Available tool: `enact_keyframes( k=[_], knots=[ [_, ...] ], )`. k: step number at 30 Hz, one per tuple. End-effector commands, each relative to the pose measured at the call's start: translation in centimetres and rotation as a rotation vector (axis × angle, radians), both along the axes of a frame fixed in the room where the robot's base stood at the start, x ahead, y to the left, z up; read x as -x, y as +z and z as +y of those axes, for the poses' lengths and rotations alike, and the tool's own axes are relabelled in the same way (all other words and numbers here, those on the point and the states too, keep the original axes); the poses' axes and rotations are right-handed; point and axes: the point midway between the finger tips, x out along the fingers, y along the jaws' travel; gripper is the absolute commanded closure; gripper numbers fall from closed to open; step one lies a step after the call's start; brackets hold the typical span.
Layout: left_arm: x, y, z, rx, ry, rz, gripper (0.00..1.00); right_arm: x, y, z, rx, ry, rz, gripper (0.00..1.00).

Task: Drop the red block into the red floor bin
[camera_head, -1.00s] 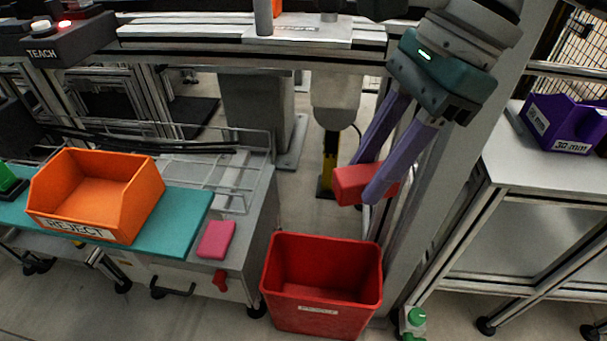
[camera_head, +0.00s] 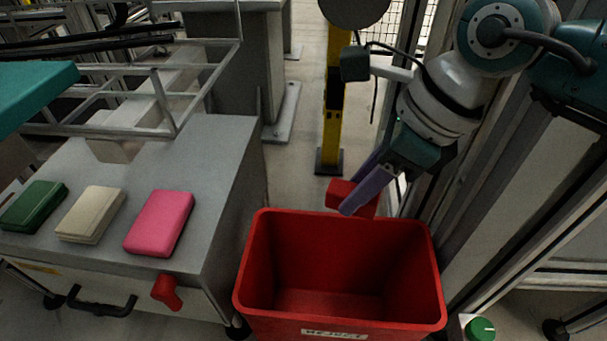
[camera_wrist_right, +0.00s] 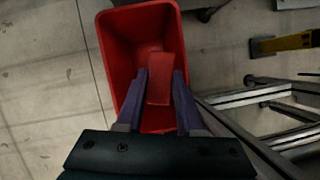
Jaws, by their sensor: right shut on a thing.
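The red block (camera_head: 340,193) is held between the purple fingers of my right gripper (camera_head: 356,194). In the head view it appears at the back rim of the red floor bin (camera_head: 285,318), partly covered by a finger. The right wrist view shows the red block (camera_wrist_right: 160,78) between the fingertips of my right gripper (camera_wrist_right: 160,88), with the red bin (camera_wrist_right: 122,45) behind and below it. The bin is upright, open at the top, with a white label on its front. The part of its inside that shows looks empty. My left gripper is not in view.
A grey bench (camera_head: 215,165) left of the bin bears a green block (camera_head: 33,205), a beige block (camera_head: 90,213) and a pink block (camera_head: 160,222). A yellow post (camera_head: 338,100) stands behind the bin. A metal frame is close on the right.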

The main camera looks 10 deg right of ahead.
Motion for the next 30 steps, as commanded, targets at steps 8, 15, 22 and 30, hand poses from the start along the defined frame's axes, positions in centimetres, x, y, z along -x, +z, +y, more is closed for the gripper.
enact_keyframes(
  k=[8, 15, 22, 30],
  knots=[
    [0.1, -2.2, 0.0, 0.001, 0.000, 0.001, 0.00, 0.1, -2.4, 0.1, -0.001, -0.004, 0.002, 1.00],
    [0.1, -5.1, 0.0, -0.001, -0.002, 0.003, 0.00, 0.0, -5.4, 0.0, -0.001, -0.004, 0.000, 1.00],
    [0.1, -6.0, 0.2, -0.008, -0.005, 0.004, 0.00, 0.0, -6.3, 0.0, -0.001, -0.003, 0.001, 1.00],
    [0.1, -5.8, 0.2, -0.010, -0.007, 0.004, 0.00, 0.0, -6.2, 0.0, -0.001, -0.003, 0.001, 0.55]
  ],
)
